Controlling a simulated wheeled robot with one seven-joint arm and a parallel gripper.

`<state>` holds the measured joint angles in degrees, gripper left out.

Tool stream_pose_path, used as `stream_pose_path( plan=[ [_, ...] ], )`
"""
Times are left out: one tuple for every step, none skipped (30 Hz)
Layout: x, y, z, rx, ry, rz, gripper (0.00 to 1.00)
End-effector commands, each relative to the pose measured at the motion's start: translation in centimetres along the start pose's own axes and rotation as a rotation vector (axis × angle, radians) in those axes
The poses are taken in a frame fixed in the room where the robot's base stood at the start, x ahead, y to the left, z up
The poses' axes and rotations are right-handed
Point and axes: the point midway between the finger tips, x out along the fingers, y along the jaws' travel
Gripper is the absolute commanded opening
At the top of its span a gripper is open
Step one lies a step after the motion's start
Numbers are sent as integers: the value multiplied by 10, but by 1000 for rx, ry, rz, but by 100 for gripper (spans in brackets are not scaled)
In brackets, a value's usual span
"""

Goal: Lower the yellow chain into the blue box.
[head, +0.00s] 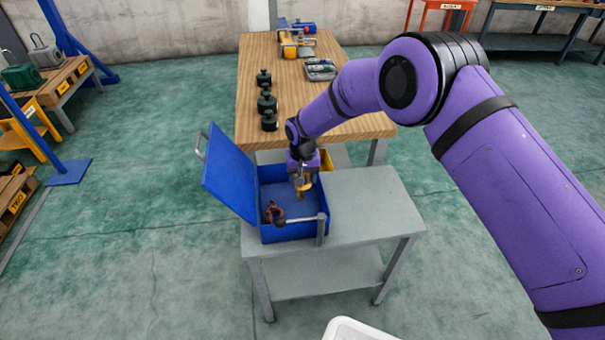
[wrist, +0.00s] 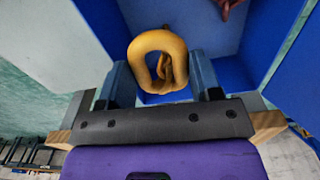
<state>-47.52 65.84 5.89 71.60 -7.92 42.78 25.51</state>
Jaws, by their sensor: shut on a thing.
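The blue box (head: 291,234) stands on a small grey table, its lid (head: 228,172) swung open to the left. My gripper (head: 301,181) is over the box opening and points down. It is shut on the yellow chain (head: 301,193), which hangs below the fingers. In the wrist view, a large yellow link (wrist: 157,55) sits between the two fingertips of my gripper (wrist: 161,78), with more links behind it and the blue box interior (wrist: 190,22) beyond. I cannot tell whether the chain's lower end touches the box floor.
A reddish-brown shackle-like part (head: 273,212) lies inside the box at the front left. A grey bar (head: 321,230) stands at the box's front right. The grey table (head: 375,205) is clear on the right. A wooden bench (head: 330,130) with dark weights (head: 266,101) stands behind.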

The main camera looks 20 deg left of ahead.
Motion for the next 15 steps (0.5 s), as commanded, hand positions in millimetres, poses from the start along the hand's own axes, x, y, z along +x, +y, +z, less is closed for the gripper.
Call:
stream_pose_path(
  plan=[
    [4, 0, 1, 0, -2, 1, 6],
    [6, 0, 1, 0, -3, 1, 6],
    [8, 0, 1, 0, -3, 1, 6],
    [9, 0, 1, 0, -3, 1, 6],
    [11, 0, 1, 0, -3, 1, 6],
    [13, 0, 1, 0, -3, 1, 6],
    [14, 0, 1, 0, -3, 1, 6],
    [15, 0, 1, 0, -3, 1, 6],
    [17, 0, 1, 0, -2, 1, 6],
    [19, 0, 0, 0, -2, 1, 6],
    [20, 0, 1, 0, -3, 1, 6],
    [22, 0, 1, 0, -3, 1, 6],
    [24, 0, 1, 0, -3, 1, 6],
    [25, 0, 1, 0, -3, 1, 6],
    [26, 0, 1, 0, -2, 1, 6]
  ],
)
